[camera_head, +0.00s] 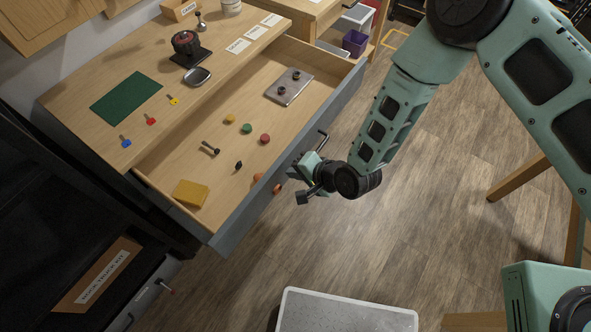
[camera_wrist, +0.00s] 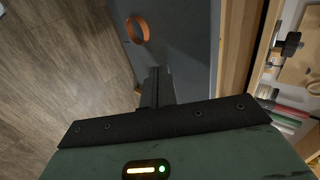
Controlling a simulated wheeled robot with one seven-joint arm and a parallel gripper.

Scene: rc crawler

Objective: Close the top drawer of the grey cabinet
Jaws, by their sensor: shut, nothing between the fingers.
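The top drawer (camera_head: 238,224) of the grey cabinet stands pulled far out, with its wooden inside in view. Its grey front also fills the upper middle of the wrist view (camera_wrist: 185,50). My gripper (camera_head: 296,183) is at the outer face of the front, near its middle. Its dark fingers are together and empty in the wrist view (camera_wrist: 156,85). I cannot tell whether the fingertips touch the front.
The drawer holds a yellow block (camera_head: 190,193), a metal plate (camera_head: 289,86) and several small parts. The wooden top (camera_head: 215,100) carries a green mat (camera_head: 126,98), coloured keys and a dark device (camera_head: 187,46). A pale-topped box (camera_head: 345,312) stands at the bottom.

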